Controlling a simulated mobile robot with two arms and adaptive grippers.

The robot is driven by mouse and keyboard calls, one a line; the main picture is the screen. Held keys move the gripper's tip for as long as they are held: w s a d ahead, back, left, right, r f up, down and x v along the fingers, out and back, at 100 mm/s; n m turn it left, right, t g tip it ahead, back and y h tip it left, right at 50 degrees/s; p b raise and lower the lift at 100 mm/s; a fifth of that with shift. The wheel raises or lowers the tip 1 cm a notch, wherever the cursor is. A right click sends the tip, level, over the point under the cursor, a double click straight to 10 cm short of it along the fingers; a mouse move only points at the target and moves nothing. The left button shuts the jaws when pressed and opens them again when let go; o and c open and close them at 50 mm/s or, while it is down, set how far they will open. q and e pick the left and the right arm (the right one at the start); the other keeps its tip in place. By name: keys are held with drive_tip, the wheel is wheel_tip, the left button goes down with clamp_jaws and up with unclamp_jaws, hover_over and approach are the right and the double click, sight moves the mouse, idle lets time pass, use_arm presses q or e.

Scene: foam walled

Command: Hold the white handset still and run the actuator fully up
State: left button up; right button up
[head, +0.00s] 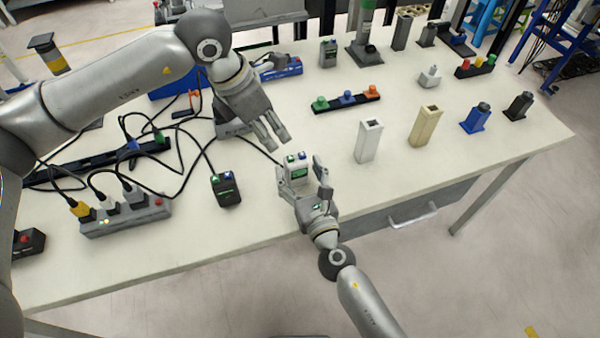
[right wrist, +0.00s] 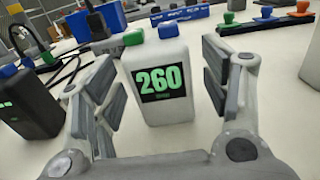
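The white handset (head: 299,173) stands upright near the table's front edge, with a green and a blue button on top. In the right wrist view the handset (right wrist: 160,75) shows a dark display reading 260 in green. My right gripper (head: 299,166) is open around it, one finger on each side, with small gaps visible. My left gripper (head: 281,147) is above and behind the handset, fingertips pointing down towards its top and apart from it. Its fingers look close together, but their opening is unclear. I cannot tell for sure which device is the actuator.
A black handset (head: 226,189) with a cable stands to the left. A power strip (head: 125,215) with plugs and loose cables fills the left side. White (head: 369,141) and beige (head: 425,126) blocks stand to the right. A three-button bar (head: 346,103) lies behind.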

drive_tip(key=c, duration=0.9)
use_arm(q)
clamp_jaws()
use_arm(e)
drive_tip(key=shift+c, duration=0.2)
idle(0.4)
